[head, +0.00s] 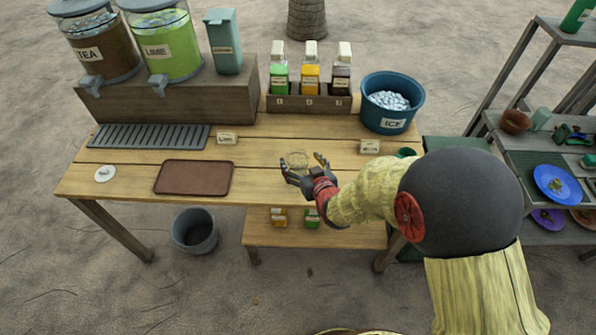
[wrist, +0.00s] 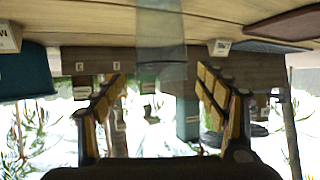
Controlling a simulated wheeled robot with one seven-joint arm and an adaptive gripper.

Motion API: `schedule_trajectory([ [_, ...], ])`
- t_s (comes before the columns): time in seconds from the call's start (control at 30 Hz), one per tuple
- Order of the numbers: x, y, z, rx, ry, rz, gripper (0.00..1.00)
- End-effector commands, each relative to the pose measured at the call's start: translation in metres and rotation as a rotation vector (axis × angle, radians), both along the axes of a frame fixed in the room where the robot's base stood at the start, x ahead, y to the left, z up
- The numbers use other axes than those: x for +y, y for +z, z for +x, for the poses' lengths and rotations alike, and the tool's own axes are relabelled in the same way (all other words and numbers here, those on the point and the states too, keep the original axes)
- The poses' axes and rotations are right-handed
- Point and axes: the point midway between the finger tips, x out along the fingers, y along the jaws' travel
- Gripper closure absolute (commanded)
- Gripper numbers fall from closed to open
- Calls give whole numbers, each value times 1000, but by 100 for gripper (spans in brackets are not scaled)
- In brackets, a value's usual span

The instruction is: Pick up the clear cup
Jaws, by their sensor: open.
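The clear cup (head: 297,158) stands on the wooden table, right of its middle. It is see-through and faint. It also shows in the wrist view, which is upside down, as a pale clear shape (wrist: 160,38) at the top centre. My gripper (head: 304,166) is at the cup with its fingers spread. In the wrist view my gripper (wrist: 162,77) is open, one finger to each side of the cup's line. The cup lies at or just beyond the fingertips; I cannot tell whether either finger touches it.
A brown tray (head: 194,178) lies to the left on the table (head: 130,165). A blue ice bucket (head: 392,104) and a bottle rack (head: 309,103) stand behind. The wood around the cup is mostly clear.

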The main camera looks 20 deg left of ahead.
Motion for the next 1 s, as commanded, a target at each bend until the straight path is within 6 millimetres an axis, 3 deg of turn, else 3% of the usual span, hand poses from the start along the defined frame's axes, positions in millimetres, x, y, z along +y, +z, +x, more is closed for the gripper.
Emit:
schedule_trajectory([
  [0.2, 17, -13, 19, 1, 0, -1, 27],
  [0.5, 18, -12, 22, 2, 0, -1, 27],
  [1.0, 18, -13, 21, 2, 0, -1, 56],
])
